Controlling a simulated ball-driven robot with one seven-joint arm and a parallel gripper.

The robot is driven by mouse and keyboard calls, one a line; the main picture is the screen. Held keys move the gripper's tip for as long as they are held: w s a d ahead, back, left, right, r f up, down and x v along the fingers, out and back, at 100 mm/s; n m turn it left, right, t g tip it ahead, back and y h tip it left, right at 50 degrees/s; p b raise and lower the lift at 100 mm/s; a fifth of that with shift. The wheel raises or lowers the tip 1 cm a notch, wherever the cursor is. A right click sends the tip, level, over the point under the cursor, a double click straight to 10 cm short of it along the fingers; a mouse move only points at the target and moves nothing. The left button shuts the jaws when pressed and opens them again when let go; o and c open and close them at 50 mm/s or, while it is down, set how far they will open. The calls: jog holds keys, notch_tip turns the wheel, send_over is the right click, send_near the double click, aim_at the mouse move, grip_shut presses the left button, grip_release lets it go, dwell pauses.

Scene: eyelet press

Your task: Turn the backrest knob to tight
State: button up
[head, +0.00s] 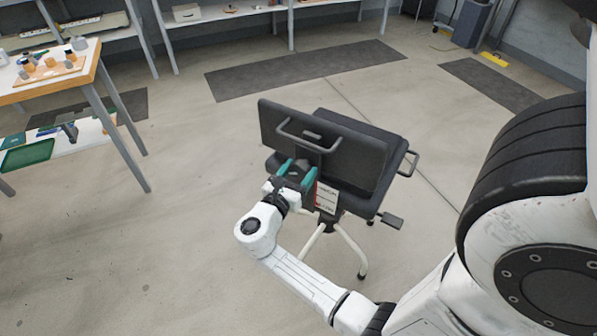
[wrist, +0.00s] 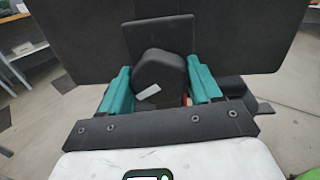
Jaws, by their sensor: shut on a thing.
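The chair's dark backrest (head: 345,150) faces me in the head view, and its back fills the top of the wrist view (wrist: 90,35). A black knob (wrist: 160,78) with a small pale mark sits below it on the backrest's support. My gripper (wrist: 160,85) has its two teal fingers on either side of the knob and is shut on it. In the head view my gripper (head: 296,170) is at the lower middle of the backrest and hides the knob. A white label plate (head: 327,197) with a red edge is beside it; its words are too small to read.
The chair's seat (head: 372,205), side handle (head: 409,163) and pale legs (head: 352,245) stand behind and below my gripper. A wooden-topped workbench (head: 50,80) with small parts is at the left. Shelves line the back wall. The floor around the chair is clear.

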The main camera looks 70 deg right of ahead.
jog(key=shift+c, duration=0.4)
jog(key=shift+m, duration=0.4)
jog(key=shift+f+m+b, duration=0.1)
jog(key=shift+m+b, duration=0.55)
jog(key=shift+m, duration=0.35)
jog(key=m+b, duration=0.2)
jog(key=m, duration=0.2)
jog(key=shift+w+f+m+h, duration=0.1)
jog(key=shift+m+h, duration=0.2)
jog(key=m+b, duration=0.3)
jog(key=shift+m+g, duration=0.4)
jog(key=m+b, duration=0.4)
jog(key=m, duration=0.1)
jog(key=shift+f, duration=0.1)
jog(key=m+g+b, duration=0.1)
jog(key=m+b, duration=0.3)
jog(key=shift+m, duration=0.4)
jog(key=shift+m+g+b, duration=0.3)
jog(key=shift+m+b, duration=1.75)
jog(key=shift+m, duration=0.15)
jog(key=shift+r, duration=0.2)
